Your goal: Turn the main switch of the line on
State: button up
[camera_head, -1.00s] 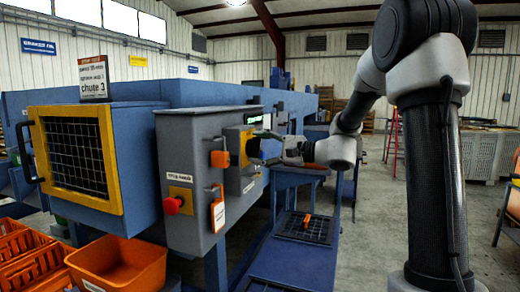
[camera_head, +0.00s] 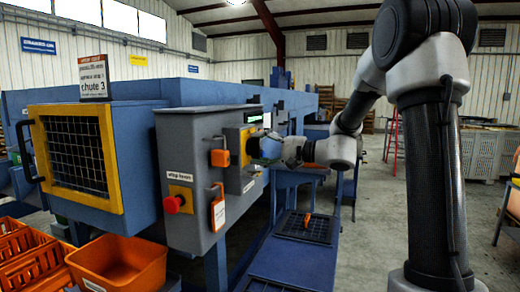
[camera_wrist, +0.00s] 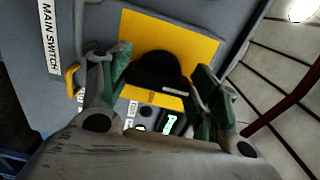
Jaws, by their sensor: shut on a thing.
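The main switch is a black rotary knob (camera_wrist: 155,72) with a white mark on a yellow plate (camera_wrist: 195,42). A "MAIN SWITCH" label (camera_wrist: 50,38) is beside it in the wrist view. In the head view the yellow plate (camera_head: 246,140) is on the side of the grey control box (camera_head: 183,150), and my gripper largely covers the knob. My gripper (camera_wrist: 162,78) has its green-padded fingers on either side of the knob and is shut on it. In the head view my gripper (camera_head: 266,148) reaches the plate from the right.
A mesh guard (camera_head: 75,157) stands left, with an orange bin (camera_head: 118,262) below. Open floor (camera_head: 375,230) lies to the right.

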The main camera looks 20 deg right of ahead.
jog(key=shift+f, duration=0.1)
jog(key=o, duration=1)
jog(key=v, duration=1.2)
